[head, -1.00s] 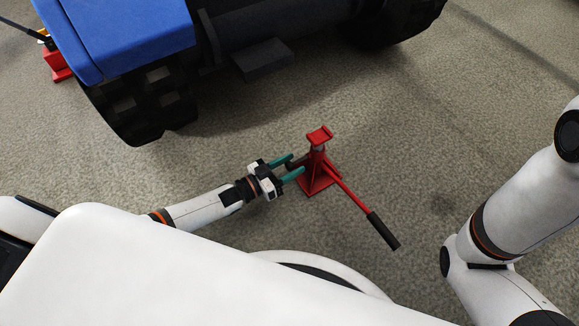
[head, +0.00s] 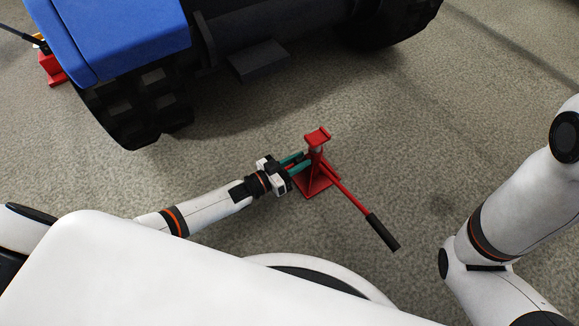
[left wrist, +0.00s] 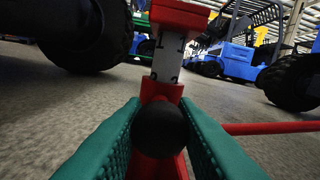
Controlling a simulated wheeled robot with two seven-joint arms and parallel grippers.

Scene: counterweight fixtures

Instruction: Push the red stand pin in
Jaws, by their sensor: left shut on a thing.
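The red stand (head: 317,165) is upright on the floor, with a red post, a square base and a flat top. It also shows in the left wrist view (left wrist: 180,15). My left gripper (head: 304,161) reaches it from the left. Its green fingers are shut on the round black knob of the stand pin (left wrist: 160,130), in front of the red post. The knob hides the pin's shaft, so I cannot tell how deep it sits. A white band with dark marks (left wrist: 167,58) shows on the post above the knob. My right gripper is out of view.
A red lever with a black grip (head: 382,232) slopes from the stand toward the lower right. A blue vehicle (head: 130,35) with big black tyres stands behind. Another red stand (head: 52,68) is at the far left. The carpet-like floor around is clear.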

